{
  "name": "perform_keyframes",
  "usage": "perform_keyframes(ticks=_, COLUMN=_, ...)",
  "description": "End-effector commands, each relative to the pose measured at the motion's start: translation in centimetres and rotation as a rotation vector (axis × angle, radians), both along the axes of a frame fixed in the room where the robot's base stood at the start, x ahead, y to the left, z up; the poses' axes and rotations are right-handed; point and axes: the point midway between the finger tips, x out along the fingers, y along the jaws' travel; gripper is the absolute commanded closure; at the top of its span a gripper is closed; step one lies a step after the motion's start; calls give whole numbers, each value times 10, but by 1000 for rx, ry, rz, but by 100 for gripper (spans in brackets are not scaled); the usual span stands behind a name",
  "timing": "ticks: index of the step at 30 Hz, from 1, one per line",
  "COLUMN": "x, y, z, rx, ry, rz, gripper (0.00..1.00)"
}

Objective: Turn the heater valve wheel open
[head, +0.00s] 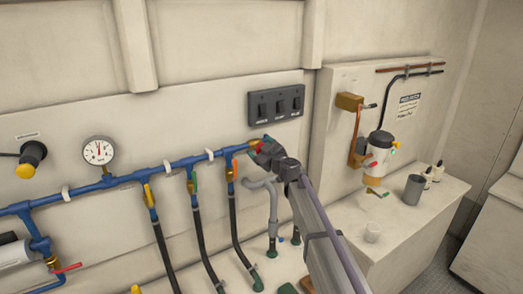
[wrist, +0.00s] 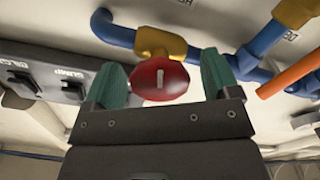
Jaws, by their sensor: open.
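The red valve wheel (wrist: 148,82) shows in the wrist view as a round red knob with a white bar on its face. It sits on a brass valve body (wrist: 160,42) on the blue pipe. My gripper (wrist: 163,68) is open, with one green finger on each side of the wheel and a visible gap at both sides. In the head view my gripper (head: 265,151) is at the right end of the blue pipe, below the switch panel. It hides most of the wheel there.
A black switch panel (head: 276,103) is on the wall just above my gripper. Orange, green and yellow levered valves and black hoses line the blue pipe (head: 155,172) to the left. A white heater unit (head: 378,153), a grey cup (head: 413,188) and a counter are at right.

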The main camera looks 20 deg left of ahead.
Motion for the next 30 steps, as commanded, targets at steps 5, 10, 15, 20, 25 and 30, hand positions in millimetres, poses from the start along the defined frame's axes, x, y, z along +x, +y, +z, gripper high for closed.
perform_keyframes(ticks=5, x=-13, y=-16, z=0, rx=0, ry=0, rz=-1, gripper=18)
perform_keyframes(ticks=10, x=-39, y=-49, z=0, rx=0, ry=0, rz=-1, gripper=18)
perform_keyframes(ticks=15, x=-62, y=-79, z=0, rx=0, ry=0, rz=0, gripper=18)
perform_keyframes(ticks=20, x=-66, y=-86, z=0, rx=0, ry=0, rz=0, gripper=18)
perform_keyframes(ticks=25, x=-65, y=-86, z=0, rx=0, ry=0, rz=0, gripper=18)
perform_keyframes(ticks=30, x=-65, y=-86, z=0, rx=5, ry=7, rz=0, gripper=18)
